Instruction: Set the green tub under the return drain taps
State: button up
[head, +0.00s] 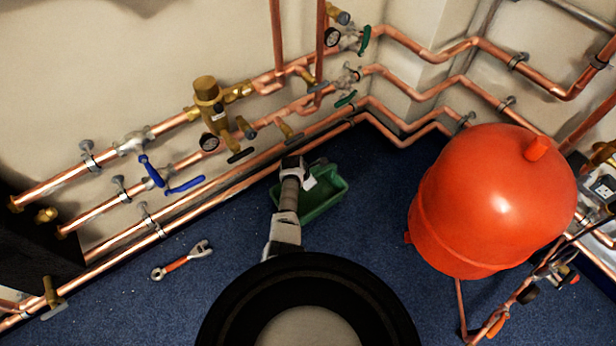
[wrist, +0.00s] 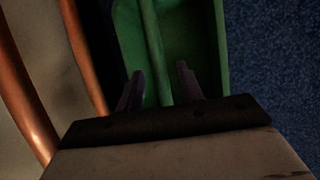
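The green tub (head: 326,198) sits on the blue floor beside the wall pipes, in the middle of the head view. My gripper (head: 292,164) is over the tub's left, wall-side part and hides some of it. In the wrist view the tub (wrist: 205,45) lies ahead, and the fingers of my gripper (wrist: 159,82) are apart, one on each side of a green rim or ridge. I see gaps beside that ridge, so no grip shows. Brass drain taps (head: 240,153) with dark handles hang on the pipes above and left of the tub; which are the return ones I cannot tell.
Copper pipes (head: 190,193) run low along the wall, close to my gripper. A red tank (head: 490,205) stands on the right. An orange-handled wrench (head: 180,262) lies on the floor at left. Blue floor is clear between tub and tank.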

jog(key=p+v, duration=1.1)
jog(key=p, duration=0.2)
jog(key=shift+p, duration=0.3)
